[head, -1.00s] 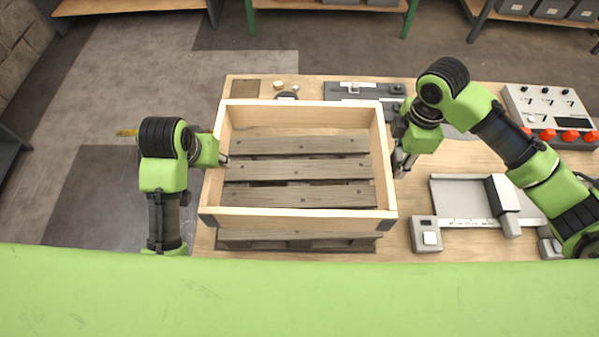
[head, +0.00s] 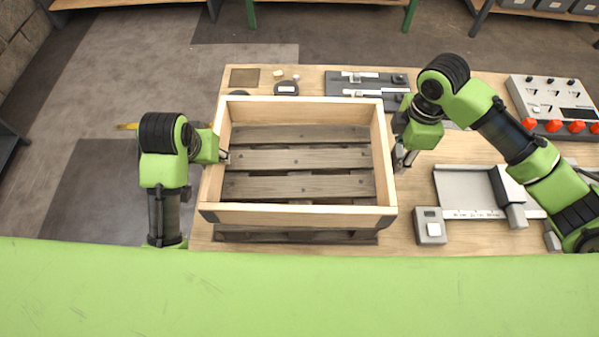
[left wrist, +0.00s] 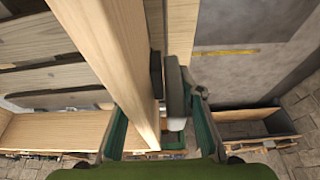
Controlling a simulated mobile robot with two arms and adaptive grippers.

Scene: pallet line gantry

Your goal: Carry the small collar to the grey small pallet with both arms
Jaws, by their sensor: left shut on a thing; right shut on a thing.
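The small collar (head: 300,213), a pale wooden rectangular frame with dark corner brackets, is held between my two arms, roughly level. Below it, the grey small pallet (head: 300,158) shows its slats through the frame, and its front edge shows under the collar's front wall. A gap between the two appears at the front, but its height is hard to tell. My left gripper (head: 224,157) is shut on the collar's left wall, also seen in the left wrist view (left wrist: 120,65). My right gripper (head: 402,160) is shut on the right wall, its fingertips partly hidden.
The wooden workbench (head: 420,255) carries a grey measuring fixture (head: 465,192) and a control box with red knobs (head: 555,105) at the right. A dark tool tray (head: 365,82) and small round gauge (head: 286,88) lie behind the collar.

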